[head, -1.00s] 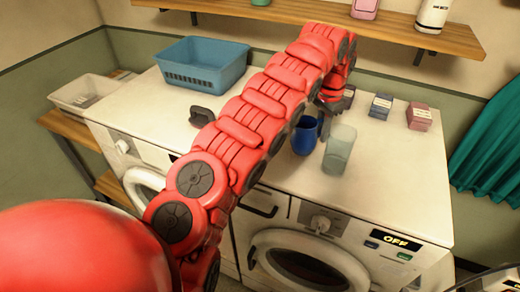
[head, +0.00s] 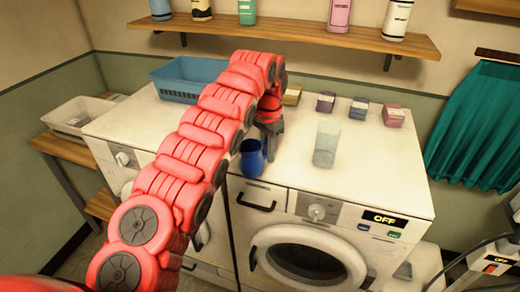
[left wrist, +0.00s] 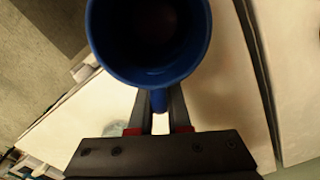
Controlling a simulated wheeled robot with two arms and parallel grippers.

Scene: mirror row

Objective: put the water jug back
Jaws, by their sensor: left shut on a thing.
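The blue jug (head: 252,160) is at the front edge of the white machine tops, near the seam between the two machines. My left gripper (head: 271,140) is shut on its handle, just right of the jug. In the left wrist view, the jug (left wrist: 148,81) shows its round open rim and dark inside, with the handle between my two fingers (left wrist: 160,108). I cannot tell whether its base touches the surface. A clear tumbler (head: 327,144) stands to the right, apart from the jug.
Several small boxes, including a purple one (head: 326,102), stand at the back. A blue basket (head: 183,92) is at the back left. A wooden shelf (head: 300,35) with bottles hangs above. The right machine top (head: 385,170) is clear right of the tumbler.

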